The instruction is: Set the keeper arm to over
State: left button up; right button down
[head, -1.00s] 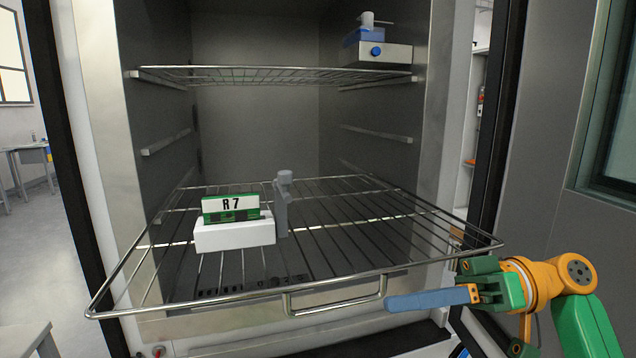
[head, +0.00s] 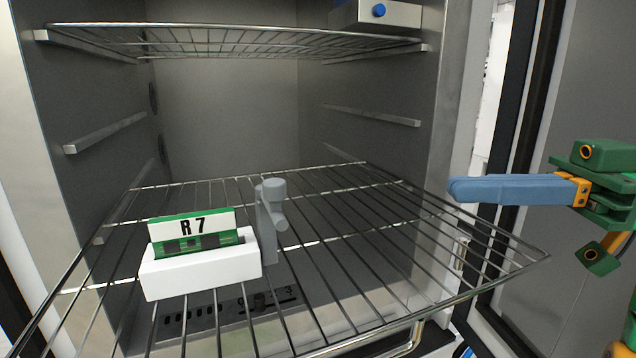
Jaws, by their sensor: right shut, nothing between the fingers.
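The keeper arm (head: 265,228) is a grey upright lever with a round knob on top and a short peg to its right. It stands at the right end of a white block (head: 203,277) that holds a green and white card marked R 7 (head: 192,228). My right gripper (head: 458,189) is at the right, with its blue fingers shut and empty. It points left, above the right side of the lower shelf, well apart from the keeper arm. My left gripper is not in view.
The pulled-out lower wire rack (head: 375,262) carries the block and is otherwise bare. An upper wire rack (head: 235,42) crosses above, with a white box with a blue knob (head: 385,14) on its right. The chamber's right wall and door edge stand near my right arm.

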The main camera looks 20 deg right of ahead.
jog(key=p, duration=0.4)
send_near(270, 192)
jog(key=w+x, duration=0.1)
jog(key=x, duration=0.4)
jog(key=shift+w+a+f, duration=0.1)
